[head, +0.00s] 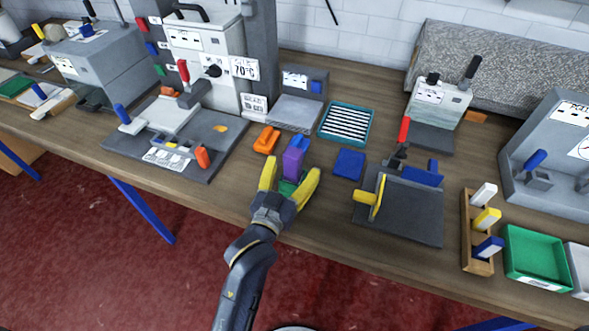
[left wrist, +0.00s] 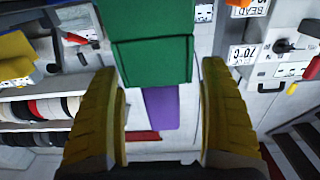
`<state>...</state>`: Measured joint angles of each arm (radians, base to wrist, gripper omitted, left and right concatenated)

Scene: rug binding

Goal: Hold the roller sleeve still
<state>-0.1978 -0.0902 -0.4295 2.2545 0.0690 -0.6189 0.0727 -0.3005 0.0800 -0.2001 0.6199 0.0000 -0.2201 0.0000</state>
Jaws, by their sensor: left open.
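My left gripper (head: 291,169) is open, with its yellow fingers spread to either side of an upright purple block (head: 293,163) with a green part (head: 287,187) at its lower end. In the left wrist view the green part (left wrist: 152,60) and the purple part (left wrist: 161,108) show between the fingers (left wrist: 162,92). A gap shows on both sides of the purple part; I cannot tell whether the fingertips touch the green part. I cannot tell for sure which thing is the roller sleeve. My right gripper is out of view.
An orange block (head: 266,140) stands just left of the purple block and a blue block (head: 349,164) to its right. A dark fixture (head: 400,222) with a yellow handle is further right. A striped tray (head: 346,123) lies behind. Bare table shows in front.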

